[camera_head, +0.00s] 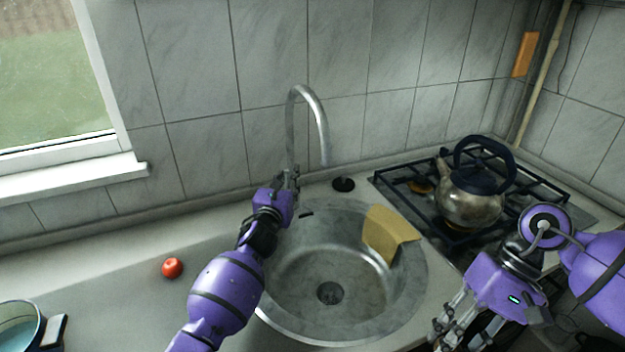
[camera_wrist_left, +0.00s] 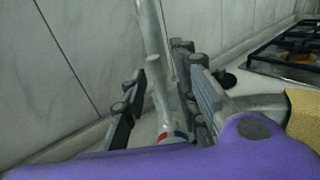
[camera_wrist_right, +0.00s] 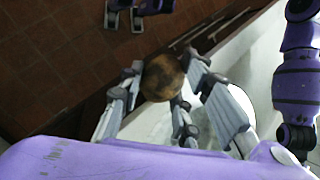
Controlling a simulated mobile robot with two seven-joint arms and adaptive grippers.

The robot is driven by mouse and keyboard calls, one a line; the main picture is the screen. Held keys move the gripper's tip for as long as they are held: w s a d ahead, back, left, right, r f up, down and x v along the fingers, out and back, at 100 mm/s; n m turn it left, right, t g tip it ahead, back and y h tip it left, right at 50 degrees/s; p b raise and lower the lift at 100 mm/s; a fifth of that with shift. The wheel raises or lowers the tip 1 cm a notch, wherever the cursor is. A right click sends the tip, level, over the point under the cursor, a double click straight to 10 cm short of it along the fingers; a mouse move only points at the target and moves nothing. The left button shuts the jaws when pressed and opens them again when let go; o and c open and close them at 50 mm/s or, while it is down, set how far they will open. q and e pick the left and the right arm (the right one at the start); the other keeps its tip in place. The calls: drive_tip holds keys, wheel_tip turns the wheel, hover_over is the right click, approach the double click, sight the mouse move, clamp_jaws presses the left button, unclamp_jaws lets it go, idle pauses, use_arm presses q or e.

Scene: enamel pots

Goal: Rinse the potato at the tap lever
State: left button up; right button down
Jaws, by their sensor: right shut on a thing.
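The tap (camera_head: 320,130) rises behind the round metal sink (camera_head: 345,262). My left gripper (camera_head: 288,183) is at the base of the tap. In the left wrist view its fingers (camera_wrist_left: 163,92) stand apart on either side of the tap's lower part, where a red and blue mark shows. I cannot tell whether they touch the lever. My right gripper (camera_head: 462,322) is low at the right, by the counter's front edge. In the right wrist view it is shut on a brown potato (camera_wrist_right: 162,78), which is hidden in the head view.
A yellow cloth (camera_head: 388,236) hangs over the sink's right rim. A kettle (camera_head: 474,190) stands on the black-grated stove (camera_head: 552,190). A tomato (camera_head: 172,268) lies on the counter left of the sink. A pot (camera_head: 18,328) is at lower left. The sink bowl is empty.

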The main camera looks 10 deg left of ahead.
use_arm(q)
clamp_jaws()
idle(0.3)
drive_tip(key=s+f+t+b, duration=0.1)
drive_tip(key=b, duration=0.1)
drive_tip(key=shift+b, duration=0.4)
drive_tip(key=shift+r, duration=0.45)
use_arm(e)
wheel_tip(320, 180, down, 7)
drive_tip(key=s+g, duration=0.1)
drive_tip(key=shift+s, duration=0.2)
